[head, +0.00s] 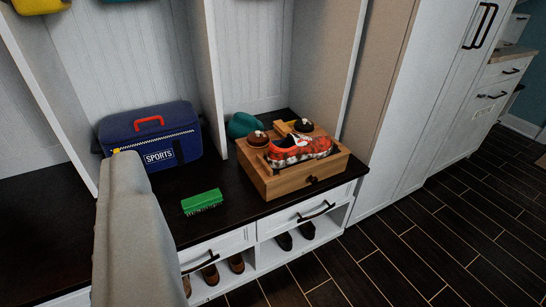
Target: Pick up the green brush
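The green brush (202,202) lies on the dark bench top (228,219), close to its front edge, with its bristles facing down. It is apart from the things around it. A light grey part of my arm (135,235) rises at the lower left, to the left of the brush in the picture. My gripper's fingers do not show, so how they stand relative to the brush cannot be seen.
A blue sports bag (150,137) stands behind the brush. To its right is a wooden box (272,184) with a red patterned shoe (299,148) on top. A white divider (209,75) rises behind. Shoes sit on the shelf below. Dark floor (400,265) is clear at the right.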

